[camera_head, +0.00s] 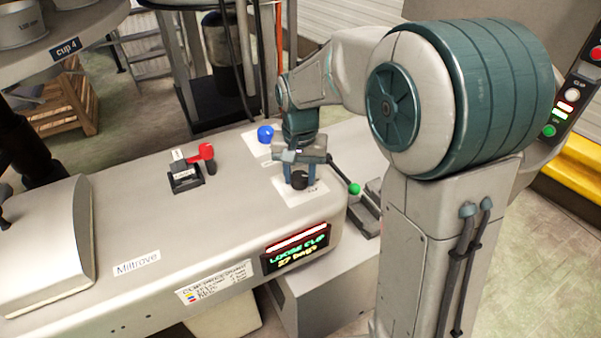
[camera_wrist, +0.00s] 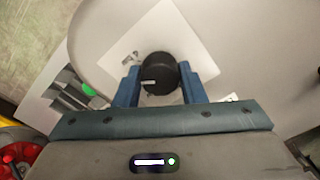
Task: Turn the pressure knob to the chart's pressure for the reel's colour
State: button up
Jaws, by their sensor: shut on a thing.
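The black pressure knob (camera_wrist: 158,72) sits on a white dial plate (camera_head: 301,194) on the machine top, and a pale pointer mark shows on the knob's face in the wrist view. My gripper (camera_head: 299,178) reaches down over the knob, its blue fingers (camera_wrist: 160,84) shut on the knob's two sides. Much of the dial plate is hidden, and its markings are too small to read. The chart (camera_head: 215,282) is a white label on the machine's front with coloured marks; its figures are not legible. I cannot make out the reel for certain.
A lit display (camera_head: 297,249) reads "LOOSE CLIP" and "27 bags". A blue knob (camera_head: 265,134) stands behind my gripper. A red-handled lever (camera_head: 205,154) is to the left, and a green-tipped lever (camera_head: 353,188) is close on the right.

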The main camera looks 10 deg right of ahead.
aim_at(300, 175)
jog(key=m, duration=0.4)
jog(key=shift+w+r+m, duration=0.2)
jog(key=shift+m, duration=0.2)
dwell(0.4)
jog(key=o, duration=1)
jog(key=shift+f, duration=0.1)
jog(key=shift+s, duration=0.1)
notch_tip(300, 175, up, 14)
jog(key=shift+p, duration=0.4)
jog(key=shift+f, duration=0.1)
